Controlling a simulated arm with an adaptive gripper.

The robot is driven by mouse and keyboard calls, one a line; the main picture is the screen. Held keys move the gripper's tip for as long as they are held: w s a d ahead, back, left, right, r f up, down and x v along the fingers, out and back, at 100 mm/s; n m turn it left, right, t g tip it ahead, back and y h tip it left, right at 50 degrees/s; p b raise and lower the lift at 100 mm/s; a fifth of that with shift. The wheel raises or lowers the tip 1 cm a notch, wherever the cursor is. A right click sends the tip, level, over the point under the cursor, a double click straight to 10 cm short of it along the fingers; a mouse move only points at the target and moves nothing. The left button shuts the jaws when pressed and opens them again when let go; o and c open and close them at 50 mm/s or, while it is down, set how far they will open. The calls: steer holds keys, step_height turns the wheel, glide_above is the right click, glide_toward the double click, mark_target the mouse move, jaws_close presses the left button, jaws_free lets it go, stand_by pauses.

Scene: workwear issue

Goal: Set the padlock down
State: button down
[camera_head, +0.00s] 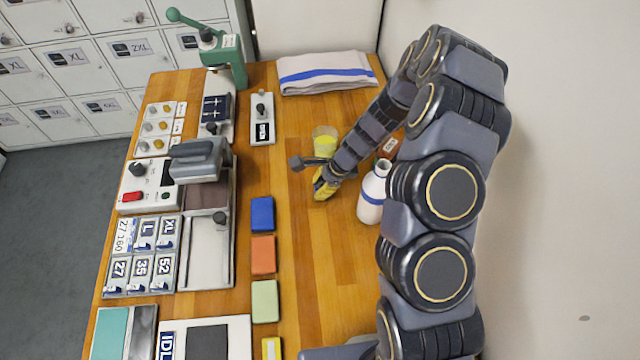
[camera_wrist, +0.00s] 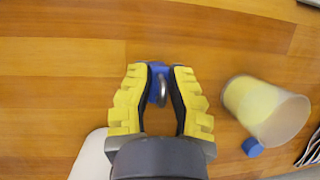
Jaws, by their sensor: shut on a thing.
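My gripper (camera_wrist: 158,90) has yellow padded fingers and is shut on the padlock (camera_wrist: 157,68), which has a blue body and a metal shackle. The padlock sits between the fingertips in the wrist view, over bare wooden table. Whether it touches the table I cannot tell. In the head view my gripper (camera_head: 322,187) is low over the middle right of the table, left of the white bottle. I cannot make out the padlock there.
A translucent cup with yellow inside (camera_head: 325,140) stands close behind my gripper. A white bottle with a blue band (camera_head: 371,195) stands to the right. Blue, orange and green blocks (camera_head: 263,254) line the left. Bare wood lies in front. A folded towel (camera_head: 325,73) is at the back.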

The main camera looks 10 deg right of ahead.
steer(key=c, duration=1.2)
jaws_free()
steer(key=shift+o, duration=0.2)
steer(key=v, duration=1.2)
steer(key=s+a+r+n+g, duration=0.1)
steer(key=s+a+r+n, duration=0.2)
steer(key=s+r+n, duration=0.4)
steer(key=s+d+r+n+h, duration=0.1)
steer(key=s+r+n, duration=0.2)
steer(key=s, duration=0.3)
steer(key=s+d+r+n+g+h, duration=0.1)
steer(key=s+r+n+h, duration=0.1)
steer(key=s+r+n, duration=0.2)
steer(key=s+d+r+n+g+h, duration=0.1)
steer(key=s+r+n, duration=0.2)
steer(key=s, duration=0.6)
steer(key=shift+s+d+r+n, duration=0.25)
steer(key=shift+s+n, duration=0.15)
steer(key=shift+n, duration=0.1)
